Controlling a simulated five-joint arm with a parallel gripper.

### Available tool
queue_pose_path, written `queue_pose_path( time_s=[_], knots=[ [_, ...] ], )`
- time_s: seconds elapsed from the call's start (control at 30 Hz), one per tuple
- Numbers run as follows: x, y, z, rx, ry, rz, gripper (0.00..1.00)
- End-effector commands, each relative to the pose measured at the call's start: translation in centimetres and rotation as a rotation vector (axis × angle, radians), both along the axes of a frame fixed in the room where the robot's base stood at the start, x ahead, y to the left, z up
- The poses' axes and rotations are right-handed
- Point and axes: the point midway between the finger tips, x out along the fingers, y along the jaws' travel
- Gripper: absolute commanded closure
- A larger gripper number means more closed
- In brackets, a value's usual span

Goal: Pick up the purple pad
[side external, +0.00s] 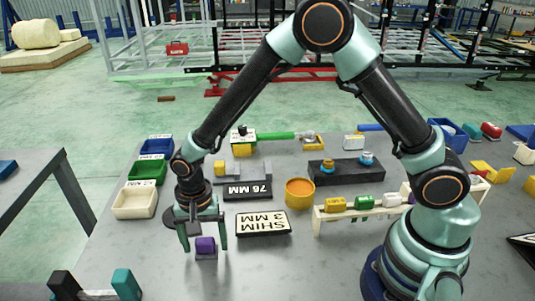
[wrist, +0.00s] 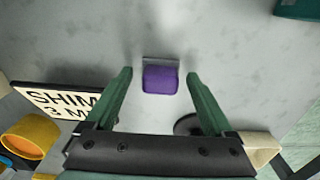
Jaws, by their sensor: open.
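The purple pad (side external: 205,245) is a small block with a grey base, on the grey table toward the front left in the side external view. In the wrist view the purple pad (wrist: 160,79) lies at the middle, just past the fingertips and between their lines. My gripper (side external: 204,250) points down over the pad, with one finger on each side of it. In the wrist view my gripper (wrist: 159,73) is open, with visible gaps between each finger and the pad. Nothing is held.
A cream bin (side external: 135,203) stands to the left. An orange round container (side external: 299,193) is farther right. Table in front of the pad is clear.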

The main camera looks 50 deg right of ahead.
Motion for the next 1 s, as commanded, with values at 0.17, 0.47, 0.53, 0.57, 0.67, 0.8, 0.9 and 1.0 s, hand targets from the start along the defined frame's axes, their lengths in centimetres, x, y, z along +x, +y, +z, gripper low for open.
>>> queue_pose_path(
  time_s=[0.17,0.47,0.53,0.57,0.67,0.8,0.9,1.0],
  knots=[
    [0.0,0.0,-0.1,0.001,-0.002,0.000,0.12],
    [0.0,0.0,-0.1,0.001,-0.001,0.000,1.00],
    [0.1,0.0,-0.1,0.001,-0.002,0.000,1.00],
    [0.1,0.0,-0.1,0.001,-0.002,0.000,1.00],
    [0.1,0.0,0.0,0.001,-0.002,0.000,1.00],
    [0.1,0.0,0.2,0.001,-0.002,0.000,1.00],
    [0.1,0.1,0.8,0.002,-0.004,0.000,1.00],
    [0.2,0.1,1.9,0.002,-0.005,0.000,1.00]
  ],
)
